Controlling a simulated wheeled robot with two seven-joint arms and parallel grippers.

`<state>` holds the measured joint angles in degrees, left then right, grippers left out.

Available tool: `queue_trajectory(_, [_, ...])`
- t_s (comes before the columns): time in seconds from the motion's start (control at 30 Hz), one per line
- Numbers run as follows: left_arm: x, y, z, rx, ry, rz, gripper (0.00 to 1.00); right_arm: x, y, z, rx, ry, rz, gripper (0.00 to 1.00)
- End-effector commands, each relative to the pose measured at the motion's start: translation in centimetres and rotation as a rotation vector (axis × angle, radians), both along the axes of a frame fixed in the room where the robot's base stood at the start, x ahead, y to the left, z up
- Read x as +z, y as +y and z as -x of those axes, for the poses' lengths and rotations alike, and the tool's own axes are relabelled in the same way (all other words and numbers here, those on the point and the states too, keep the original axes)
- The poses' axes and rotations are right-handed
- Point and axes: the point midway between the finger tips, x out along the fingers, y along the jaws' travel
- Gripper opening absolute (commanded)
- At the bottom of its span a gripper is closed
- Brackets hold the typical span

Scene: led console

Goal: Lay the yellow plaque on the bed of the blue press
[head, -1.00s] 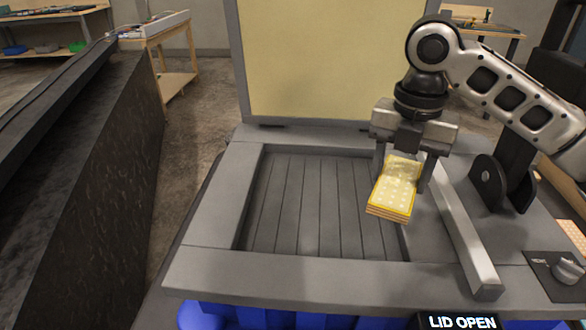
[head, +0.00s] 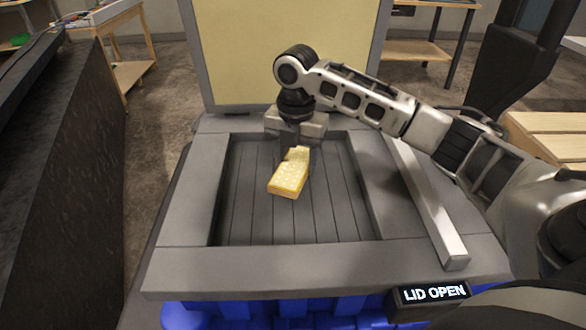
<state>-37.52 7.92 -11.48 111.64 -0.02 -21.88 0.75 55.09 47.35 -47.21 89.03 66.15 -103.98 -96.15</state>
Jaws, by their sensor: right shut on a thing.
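The yellow plaque (head: 288,178) is a small block with a pale dotted top face. My right gripper (head: 297,152) is shut on its far end and holds it over the slatted bed (head: 258,218) of the press, near the middle. I cannot tell whether the plaque touches the bed. The press has a grey frame (head: 187,215) around the sunken bed and a blue base (head: 275,312) below. Its lid (head: 285,50) stands raised at the back, with a yellowish inner face. My left gripper is not in view.
A sign reading "LID OPEN" (head: 434,293) sits at the front right of the press. A grey bar (head: 428,200) lies along the right side of the frame. A dark wall-like block (head: 65,180) stands to the left. Wooden tables (head: 113,45) stand behind.

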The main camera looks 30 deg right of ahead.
Motion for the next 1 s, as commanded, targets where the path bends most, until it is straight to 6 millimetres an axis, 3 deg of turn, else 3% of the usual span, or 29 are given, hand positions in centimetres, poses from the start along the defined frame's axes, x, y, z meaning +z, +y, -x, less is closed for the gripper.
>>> queue_trajectory(0.33, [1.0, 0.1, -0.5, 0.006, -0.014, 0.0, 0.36, -3.6, 0.2, -0.7, 0.0, 0.001, 0.001, 0.29])
queue_trajectory(0.73, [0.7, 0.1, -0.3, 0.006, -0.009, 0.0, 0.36, -4.2, 0.2, -0.7, -0.001, 0.0, 0.0, 0.29])
queue_trajectory(0.77, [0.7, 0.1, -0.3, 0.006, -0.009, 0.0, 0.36, -4.3, 0.2, -0.7, -0.001, -0.001, 0.001, 0.59])
queue_trajectory(0.8, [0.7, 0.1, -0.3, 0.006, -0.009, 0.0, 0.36, -4.2, 0.2, -0.7, 0.0, -0.001, 0.001, 0.71])
queue_trajectory(0.83, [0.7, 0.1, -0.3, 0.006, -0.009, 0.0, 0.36, -4.2, 0.2, -0.7, 0.0, -0.001, 0.001, 0.76])
queue_trajectory(1.0, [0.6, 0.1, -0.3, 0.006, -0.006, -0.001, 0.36, -4.2, 0.2, -0.7, -0.001, -0.001, 0.001, 0.76])
